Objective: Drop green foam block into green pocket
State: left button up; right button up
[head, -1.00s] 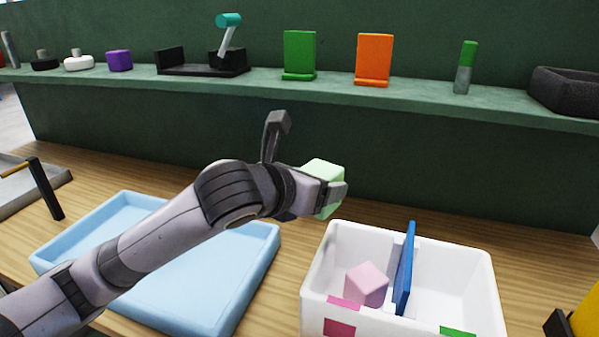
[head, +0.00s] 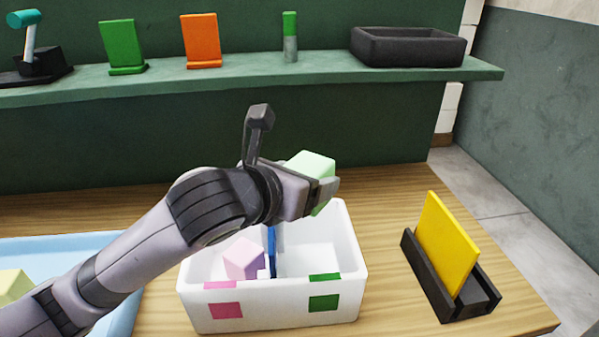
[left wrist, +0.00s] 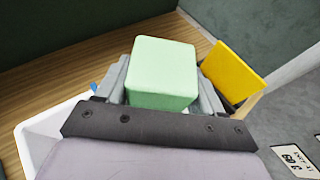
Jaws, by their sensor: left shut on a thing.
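The pale green foam block (head: 311,166) is held in my left gripper (head: 322,192), above the back right part of the white box. In the left wrist view the green block (left wrist: 161,72) sits between the two fingers (left wrist: 163,88). The white box (head: 345,285) has a blue divider (head: 271,250). Its right pocket, the green pocket (head: 310,250), has green marks (head: 323,303) on the front and looks empty where visible. Its left pocket has pink marks (head: 225,311) and holds a pink foam block (head: 244,259). My arm hides part of the box's back. My right gripper is not in view.
A yellow panel (head: 446,243) stands in a black holder (head: 432,279) right of the box. A light blue tray (head: 122,318) is at the left, with a pale yellow block (head: 14,286) in it. A shelf (head: 330,78) with several items runs behind.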

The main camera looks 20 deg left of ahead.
pick_arm(q)
jog(key=shift+f, duration=2.85)
jog(key=o, duration=1.1)
jog(key=shift+s+a, duration=0.1)
jog(key=v, duration=0.7)
